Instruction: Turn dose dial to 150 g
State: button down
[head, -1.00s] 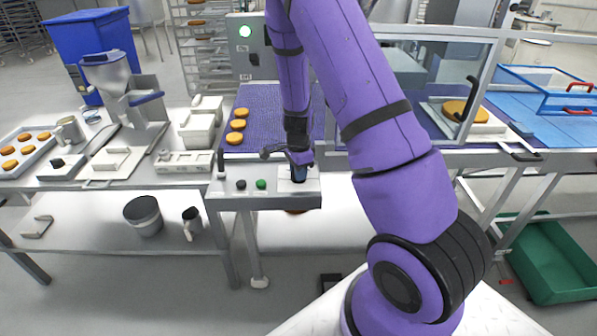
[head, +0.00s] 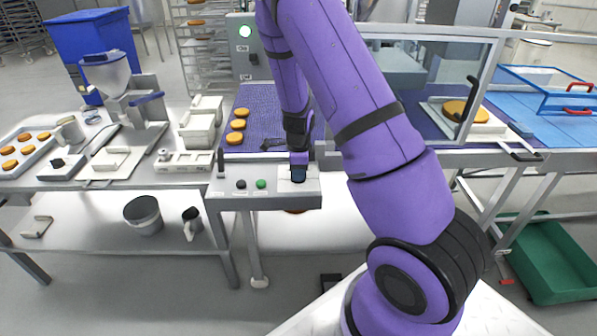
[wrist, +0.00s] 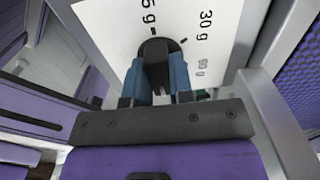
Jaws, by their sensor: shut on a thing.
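The dose dial is a black knob (wrist: 157,50) on a white printed plate (wrist: 105,25), seen in the wrist view. My gripper (wrist: 160,80) is shut on the knob, with a blue fingertip on each side of it. Labels "30 g" and "90 g" show to the right of the knob, and a label ending in "5 g" is cut off at the upper left. I cannot tell which mark the dial points to. In the head view my gripper (head: 298,176) points down at the right part of the control box (head: 272,200) and hides the dial.
A black button (head: 241,184) and a green button (head: 261,184) sit left of the dial, with a dark upright lever (head: 221,163) at the box's left end. Behind is a purple belt (head: 262,105) with several orange rounds. A clear guard frame stands to the right.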

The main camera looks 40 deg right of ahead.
jog(key=c, duration=1)
grip_release()
jog(key=shift+r, duration=0.15)
notch_tip(320, 180, up, 11)
jog(key=shift+f, duration=0.2)
